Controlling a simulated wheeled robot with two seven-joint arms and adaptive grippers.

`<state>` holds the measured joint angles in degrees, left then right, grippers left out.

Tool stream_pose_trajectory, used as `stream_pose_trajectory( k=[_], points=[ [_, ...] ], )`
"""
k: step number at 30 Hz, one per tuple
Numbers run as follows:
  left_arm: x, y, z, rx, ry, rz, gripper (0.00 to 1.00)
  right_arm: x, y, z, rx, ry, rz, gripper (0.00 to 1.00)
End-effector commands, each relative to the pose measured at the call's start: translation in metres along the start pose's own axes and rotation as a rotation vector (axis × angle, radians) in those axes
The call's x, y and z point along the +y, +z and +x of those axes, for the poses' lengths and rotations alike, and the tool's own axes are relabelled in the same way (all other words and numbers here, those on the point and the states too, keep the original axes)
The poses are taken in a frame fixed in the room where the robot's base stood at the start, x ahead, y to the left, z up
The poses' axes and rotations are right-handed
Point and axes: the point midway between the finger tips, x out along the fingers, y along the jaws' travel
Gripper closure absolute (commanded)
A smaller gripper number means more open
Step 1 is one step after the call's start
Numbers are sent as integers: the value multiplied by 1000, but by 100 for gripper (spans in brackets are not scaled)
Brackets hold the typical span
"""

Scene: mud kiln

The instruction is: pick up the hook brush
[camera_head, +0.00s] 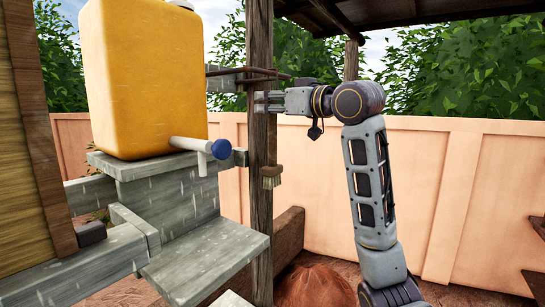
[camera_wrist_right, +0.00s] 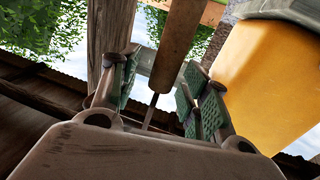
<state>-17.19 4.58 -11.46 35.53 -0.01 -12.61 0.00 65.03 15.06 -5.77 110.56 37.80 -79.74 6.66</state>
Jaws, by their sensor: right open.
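The hook brush (camera_head: 271,176) hangs upright beside the wooden post, its pale bristles pointing down. In the right wrist view its brown wooden handle (camera_wrist_right: 184,45) and thin metal rod show between my fingers. My right gripper (camera_head: 262,102) reaches in from the right at the height of the brush's upper part. It also shows in the right wrist view (camera_wrist_right: 163,92), with its green-padded fingers apart on either side of the rod and no grip on it. The gripper hides the brush's upper part in the head view. My left gripper is not in view.
The wooden post (camera_head: 259,205) stands close to the brush and fingertips. A yellow jug (camera_head: 145,75) with a blue-and-white tap (camera_head: 205,148) stands on a grey stand (camera_head: 170,165) to the left. A dark bar (camera_head: 228,76) crosses the post above. A pinkish wall (camera_head: 450,190) stands behind.

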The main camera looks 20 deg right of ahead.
Motion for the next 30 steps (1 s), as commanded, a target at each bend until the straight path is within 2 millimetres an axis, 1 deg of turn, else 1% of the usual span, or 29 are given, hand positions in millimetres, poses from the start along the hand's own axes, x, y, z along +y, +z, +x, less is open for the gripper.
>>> stream_pose_trajectory(
  k=[6, 17, 30],
  points=[
    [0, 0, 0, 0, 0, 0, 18, 0, 0, 0, 0, 0, 0, 54],
    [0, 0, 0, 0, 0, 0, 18, 0, 0, 0, 0, 0, 0, 100],
    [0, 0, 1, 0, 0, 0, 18, 0, -2, 0, 1, 0, 0, 100]
  ],
)
